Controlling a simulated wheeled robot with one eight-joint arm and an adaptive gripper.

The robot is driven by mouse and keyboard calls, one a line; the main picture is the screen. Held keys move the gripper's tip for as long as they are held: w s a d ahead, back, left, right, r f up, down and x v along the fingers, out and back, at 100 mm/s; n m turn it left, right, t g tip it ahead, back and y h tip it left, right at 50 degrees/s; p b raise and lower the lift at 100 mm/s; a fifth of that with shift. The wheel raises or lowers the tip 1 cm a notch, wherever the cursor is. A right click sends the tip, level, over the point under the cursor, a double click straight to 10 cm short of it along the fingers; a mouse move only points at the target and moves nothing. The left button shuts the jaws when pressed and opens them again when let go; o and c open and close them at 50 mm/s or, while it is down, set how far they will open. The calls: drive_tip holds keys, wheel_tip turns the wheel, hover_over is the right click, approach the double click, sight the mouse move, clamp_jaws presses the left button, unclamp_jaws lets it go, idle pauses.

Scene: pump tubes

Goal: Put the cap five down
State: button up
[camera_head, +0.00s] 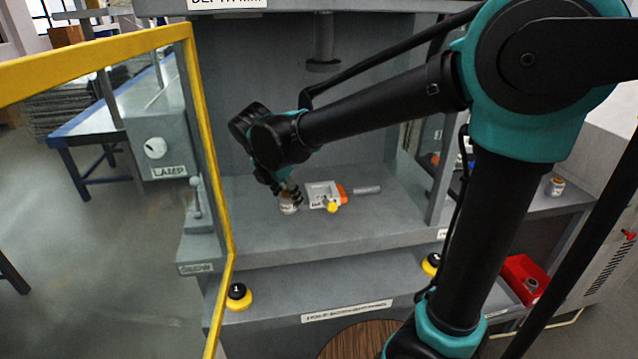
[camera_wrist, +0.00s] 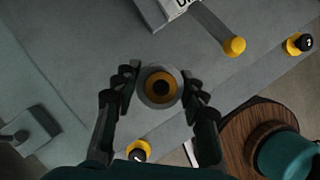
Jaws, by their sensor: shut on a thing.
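A small round cap (camera_head: 288,204), whitish with a label, sits between the fingers of my gripper (camera_head: 287,190) over the grey bed of the machine.
A grey fixture (camera_head: 322,195) with orange and yellow parts lies just right of the cap. Black-topped yellow buttons (camera_head: 238,296) stand on the front ledge. A yellow door frame (camera_head: 191,120) is at left. A similar small container (camera_head: 555,187) stands on the right shelf. Bed space in front is clear.

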drive_tip(key=w+d, duration=0.3)
drive_tip(key=w, duration=0.1)
drive_tip(key=w+d, duration=0.3)
drive_tip(key=w, duration=0.2)
drive_tip(key=w+d, duration=0.3)
drive_tip(key=w, duration=0.1)
drive_tip(key=shift+w+d, duration=0.1)
drive_tip(key=shift+w, duration=0.2)
drive_tip(key=shift+f, duration=1.75)
drive_tip(key=o, duration=1.4)
drive_tip(key=shift+f, duration=0.1)
drive_tip(key=shift+c, duration=0.2)
drive_tip(key=v, duration=1.2)
drive_tip(key=shift+s, duration=0.15)
